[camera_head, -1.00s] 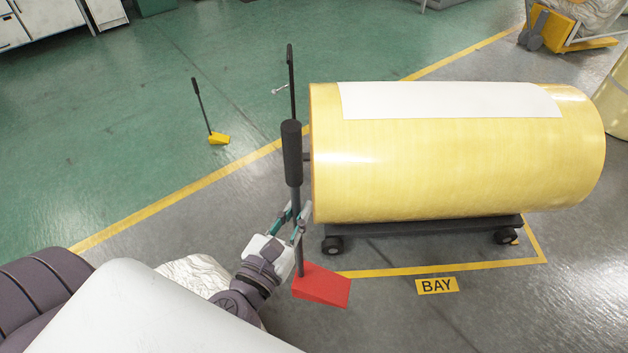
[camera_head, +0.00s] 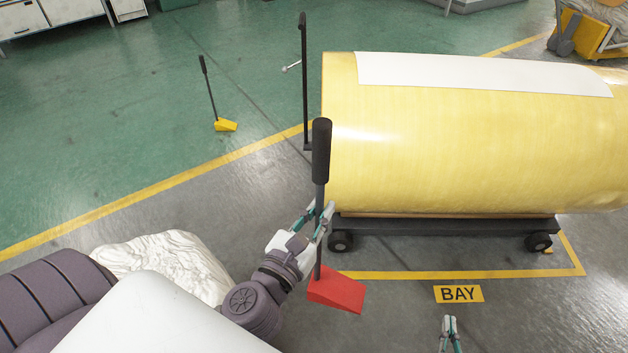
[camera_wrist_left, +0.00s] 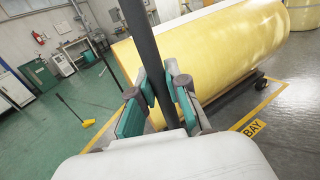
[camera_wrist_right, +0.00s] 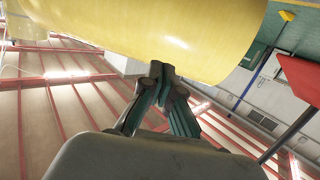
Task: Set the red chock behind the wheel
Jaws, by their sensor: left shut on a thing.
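The red chock (camera_head: 336,291) is a wedge on a tall dark handle (camera_head: 321,150). My left gripper (camera_head: 320,215) is shut on the handle's shaft, which also shows in the left wrist view (camera_wrist_left: 148,60). The wedge is just in front of the left near wheel (camera_head: 341,242) of the dark trolley (camera_head: 450,231), apart from it in the picture. I cannot tell whether it touches the floor. The red wedge (camera_wrist_right: 299,85) also shows at the right of the right wrist view. My right gripper (camera_wrist_right: 163,78) is shut and empty, low in the head view (camera_head: 449,322).
A large yellow roll (camera_head: 450,140) lies on the trolley. A yellow line (camera_head: 420,275) and a BAY label (camera_head: 458,294) mark the floor. A black post (camera_head: 304,80) rises beside the roll.

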